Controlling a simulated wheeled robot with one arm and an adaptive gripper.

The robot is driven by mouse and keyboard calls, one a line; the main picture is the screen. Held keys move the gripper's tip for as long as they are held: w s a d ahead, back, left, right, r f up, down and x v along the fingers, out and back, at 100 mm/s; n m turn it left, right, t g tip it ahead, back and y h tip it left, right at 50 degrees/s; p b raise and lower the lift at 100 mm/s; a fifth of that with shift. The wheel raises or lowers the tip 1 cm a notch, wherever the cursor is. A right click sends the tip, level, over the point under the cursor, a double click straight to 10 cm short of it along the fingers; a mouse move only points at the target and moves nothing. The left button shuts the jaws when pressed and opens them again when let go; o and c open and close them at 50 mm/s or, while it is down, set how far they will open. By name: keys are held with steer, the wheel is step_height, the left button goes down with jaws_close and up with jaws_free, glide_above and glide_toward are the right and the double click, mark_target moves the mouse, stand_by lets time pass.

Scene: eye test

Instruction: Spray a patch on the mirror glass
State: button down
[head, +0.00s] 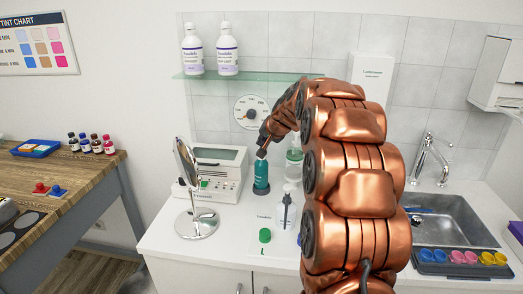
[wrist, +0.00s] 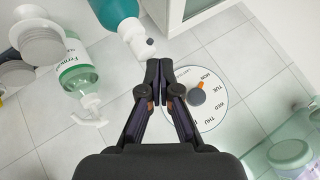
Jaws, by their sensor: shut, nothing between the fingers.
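The round tabletop mirror (head: 187,166) stands upright on its chrome base (head: 196,223) on the counter, its glass seen nearly edge-on. A teal bottle with a white nozzle head (head: 261,176) stands to the right of the mirror. In the wrist view the teal bottle (wrist: 112,8) shows upside down at the top, its white head (wrist: 136,40) just left of my fingertips. My gripper (wrist: 158,72) is shut and empty, close to that head but not around it. In the head view my gripper (head: 265,141) is small and dark just above the bottle, partly hidden by my arm.
A clear pump bottle with a green label (wrist: 75,70) stands beside the teal bottle. A white boxy device (head: 222,160) is behind the mirror. A glass shelf (head: 275,76) hangs above.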

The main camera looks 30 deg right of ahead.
steer(key=shift+r, duration=0.65)
steer(key=shift+r+p, duration=1.8)
steer(key=shift+r, duration=1.15)
